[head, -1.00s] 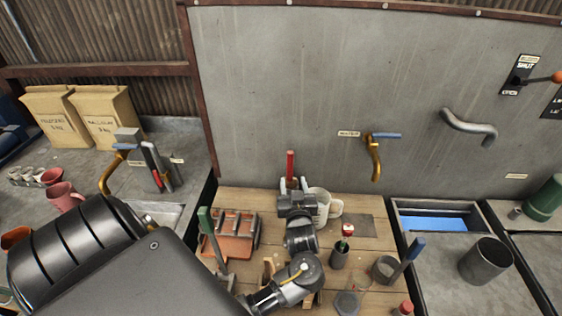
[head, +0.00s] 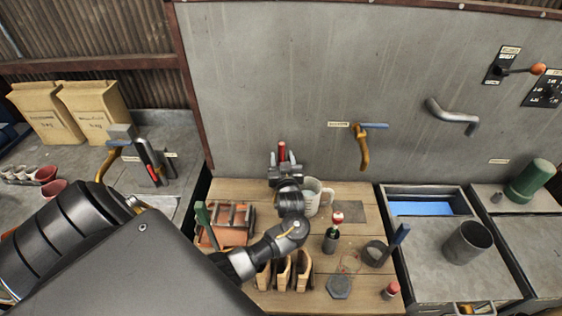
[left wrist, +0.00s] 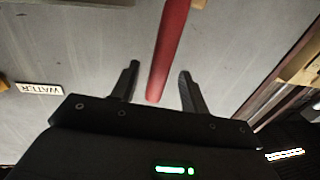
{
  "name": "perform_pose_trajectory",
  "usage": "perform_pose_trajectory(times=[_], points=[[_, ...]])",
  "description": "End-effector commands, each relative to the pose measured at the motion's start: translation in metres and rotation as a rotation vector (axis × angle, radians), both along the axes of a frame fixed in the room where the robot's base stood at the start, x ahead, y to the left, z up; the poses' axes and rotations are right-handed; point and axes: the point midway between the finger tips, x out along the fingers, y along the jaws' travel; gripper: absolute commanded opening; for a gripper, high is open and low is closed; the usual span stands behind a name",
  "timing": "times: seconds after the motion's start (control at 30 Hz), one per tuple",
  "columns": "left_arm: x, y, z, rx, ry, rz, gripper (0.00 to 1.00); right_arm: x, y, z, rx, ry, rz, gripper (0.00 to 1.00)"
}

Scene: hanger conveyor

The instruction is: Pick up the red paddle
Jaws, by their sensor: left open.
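The red paddle (head: 282,151) stands upright near the back edge of the wooden table, close to the grey wall. Its lower part is hidden behind my left gripper in the head view. My left gripper (head: 284,167) is open at the paddle. In the left wrist view the paddle (left wrist: 171,45) reaches down between the two dark fingers of the gripper (left wrist: 157,85), with a gap on each side. My right gripper is not in view.
A white mug (head: 313,196) stands just right of my gripper. An orange-brown rack (head: 234,222) and a green paddle (head: 202,215) are to the left. A wall tap (head: 364,150) is to the right.

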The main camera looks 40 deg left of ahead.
Motion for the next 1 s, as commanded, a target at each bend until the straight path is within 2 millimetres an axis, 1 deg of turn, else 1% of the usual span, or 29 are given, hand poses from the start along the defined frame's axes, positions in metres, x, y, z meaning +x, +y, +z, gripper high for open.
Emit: perform_pose_trajectory(times=[0.03, 0.17, 0.43, 0.47, 0.8, 1.0], points=[[0.005, 0.006, 0.004, 0.004, 0.002, 0.001, 0.45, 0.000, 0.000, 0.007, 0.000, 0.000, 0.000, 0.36], [0.014, 0.015, 0.002, 0.001, 0.000, 0.001, 0.45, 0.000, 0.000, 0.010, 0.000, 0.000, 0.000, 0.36], [0.016, 0.016, 0.000, -0.001, -0.001, -0.001, 0.45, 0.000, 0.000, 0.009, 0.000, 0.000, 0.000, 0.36], [0.016, 0.016, 0.000, -0.001, -0.001, -0.001, 0.44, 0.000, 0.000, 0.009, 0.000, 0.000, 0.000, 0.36], [0.016, 0.017, 0.000, -0.001, -0.001, 0.000, 0.00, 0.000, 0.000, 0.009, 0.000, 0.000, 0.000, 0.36], [0.016, 0.017, 0.000, 0.000, -0.001, 0.000, 0.00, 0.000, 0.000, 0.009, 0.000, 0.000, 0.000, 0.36]])
